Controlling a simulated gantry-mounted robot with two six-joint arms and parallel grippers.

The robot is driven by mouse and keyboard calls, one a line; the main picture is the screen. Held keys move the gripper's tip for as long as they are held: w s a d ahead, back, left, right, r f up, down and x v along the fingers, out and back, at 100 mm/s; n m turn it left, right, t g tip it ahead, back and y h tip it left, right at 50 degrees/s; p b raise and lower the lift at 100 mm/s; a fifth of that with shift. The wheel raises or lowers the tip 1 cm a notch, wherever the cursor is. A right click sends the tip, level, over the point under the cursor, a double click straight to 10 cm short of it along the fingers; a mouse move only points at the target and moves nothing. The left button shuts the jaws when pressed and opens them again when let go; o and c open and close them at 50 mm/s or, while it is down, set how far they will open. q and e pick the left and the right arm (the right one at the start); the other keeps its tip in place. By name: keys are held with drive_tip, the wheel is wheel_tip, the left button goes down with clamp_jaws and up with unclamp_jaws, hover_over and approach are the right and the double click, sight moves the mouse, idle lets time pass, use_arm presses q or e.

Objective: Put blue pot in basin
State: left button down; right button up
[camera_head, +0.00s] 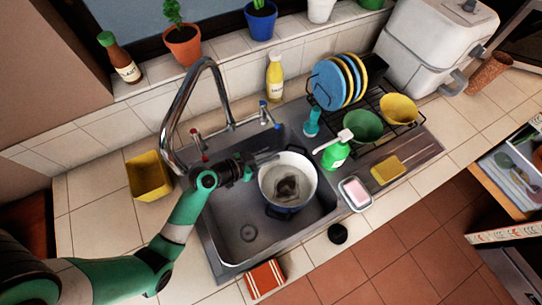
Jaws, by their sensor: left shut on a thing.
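The blue pot (283,209) has a dark blue outside and a white inside with a dirty dark patch at the bottom. It is upright over the right part of the metal sink basin (226,219). I cannot tell whether its bottom touches the basin floor. My left gripper (257,167) is at the pot's upper left rim and is shut on the pot. The fingertips are small and dark, so the exact grip is hard to see. My right gripper is not in view.
A curved faucet (181,101) with two taps rises behind the basin. A dish rack (372,110) with plates and bowls, a green soap bottle (335,154) and a soap dish (355,194) stand to the right. A yellow container (149,176) stands left.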

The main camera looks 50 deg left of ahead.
use_arm(q)
drive_tip(key=c, duration=1)
unclamp_jaws()
drive_tip(key=shift+r+p, duration=0.3)
drive_tip(key=shift+p, duration=0.1)
drive_tip(key=shift+r+p, duration=0.65)
drive_tip(key=p+v, duration=0.9)
drive_tip(key=v, duration=0.2)
drive_tip(key=shift+s+f, duration=0.15)
drive_tip(key=shift+s, duration=0.3)
drive_tip(key=shift+a, duration=0.15)
